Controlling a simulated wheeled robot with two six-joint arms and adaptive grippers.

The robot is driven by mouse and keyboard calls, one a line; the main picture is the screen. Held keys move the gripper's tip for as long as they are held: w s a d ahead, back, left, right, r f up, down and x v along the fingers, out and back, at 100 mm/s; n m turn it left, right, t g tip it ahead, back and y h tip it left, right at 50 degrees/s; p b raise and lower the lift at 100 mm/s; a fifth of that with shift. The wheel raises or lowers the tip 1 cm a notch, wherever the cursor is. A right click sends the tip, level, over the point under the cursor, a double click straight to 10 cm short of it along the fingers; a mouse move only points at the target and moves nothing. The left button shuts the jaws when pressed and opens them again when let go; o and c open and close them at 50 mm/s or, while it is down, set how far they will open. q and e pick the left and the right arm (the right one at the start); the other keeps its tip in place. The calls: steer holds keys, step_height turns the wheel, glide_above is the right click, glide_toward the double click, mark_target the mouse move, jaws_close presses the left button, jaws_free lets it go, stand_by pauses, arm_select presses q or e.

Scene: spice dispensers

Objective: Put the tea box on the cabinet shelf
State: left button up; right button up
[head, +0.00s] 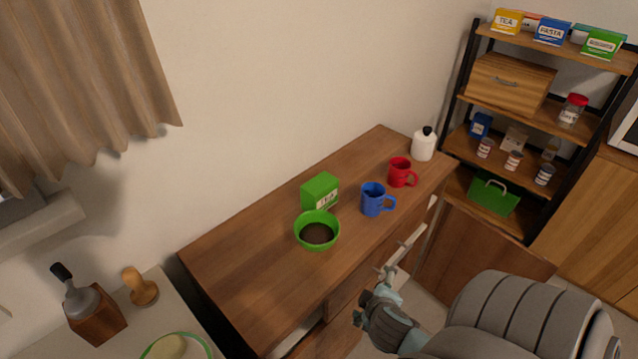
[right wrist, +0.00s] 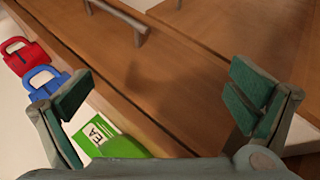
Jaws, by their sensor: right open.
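A green tea box (head: 320,190) stands upright on the wooden cabinet (head: 225,255), just behind a green bowl (head: 317,230) with dark contents. In the right wrist view the box (right wrist: 112,140) shows at the bottom, its white label partly reading "EA", partly cut off by my gripper. My right gripper (head: 388,280) is open and empty in front of the cabinet, near its drawer fronts and apart from the box. Its two spread fingers show in the right wrist view (right wrist: 160,85). My left gripper is out of view.
A blue mug (head: 373,199), a red mug (head: 399,172) and a white bottle (head: 423,145) stand right of the box. A shelf unit (head: 553,120) at right holds boxes, a drawer and jars. A wooden panel (head: 470,260) stands beside the cabinet. The cabinet top's left part is clear.

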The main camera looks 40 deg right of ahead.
steer(key=w+d+r+n+t+y, duration=0.1)
steer(key=w+d+r+n+t, duration=0.35)
steer(key=w+r+n, duration=0.35)
steer(key=w+d+r+n+t+y, duration=0.1)
steer(key=w+d+r+n+t, duration=0.2)
steer(key=w+r+n+t, duration=0.5)
steer(key=n+g+y+b, duration=0.5)
steer(key=n+b, duration=0.7)
steer(key=n, duration=0.5)
glide_toward(323, 185)
steer(key=x, duration=0.6)
steer(key=shift+d+f, duration=0.3)
steer(key=shift+w+a+y, duration=0.15)
steer(key=shift+w+y, duration=0.15)
steer(key=shift+w, duration=0.2)
steer(key=b+x, duration=0.1)
steer(key=x, duration=0.3)
steer(key=shift+w+a, duration=0.1)
steer(key=shift+w, duration=0.15)
steer(key=shift+s, duration=0.15)
steer(key=c, duration=1.3)
